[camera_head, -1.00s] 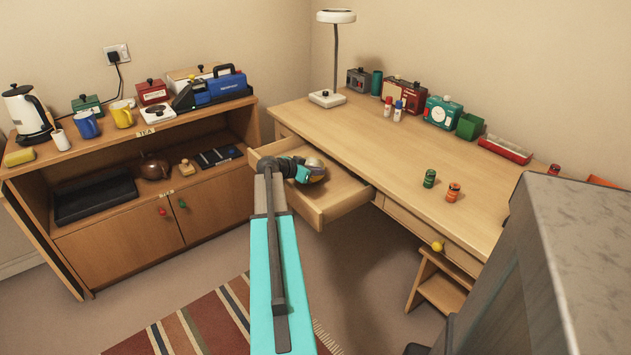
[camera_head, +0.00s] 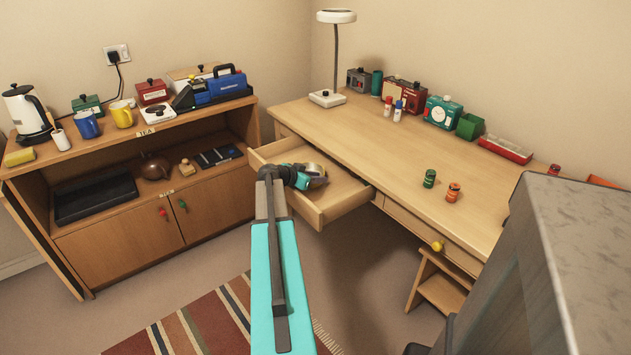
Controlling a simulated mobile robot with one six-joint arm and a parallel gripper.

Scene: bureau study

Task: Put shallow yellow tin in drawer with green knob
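A drawer (camera_head: 338,200) at the left end of the desk stands pulled open. Its front knob is not visible, with my arm crossing in front of it. My gripper (camera_head: 316,178) is inside the drawer's outline, low over its floor. A round yellowish thing (camera_head: 317,168), which looks like the shallow yellow tin, shows at my gripper, partly hidden by it. I cannot tell whether the fingers are closed on it or whether it touches the drawer floor.
The desk's other drawer, with a yellow knob (camera_head: 437,246), is shut. A green jar (camera_head: 429,178) and an orange jar (camera_head: 453,192) stand on the desk. A cupboard (camera_head: 120,240) with red and green door knobs stands at left. The desk middle is clear.

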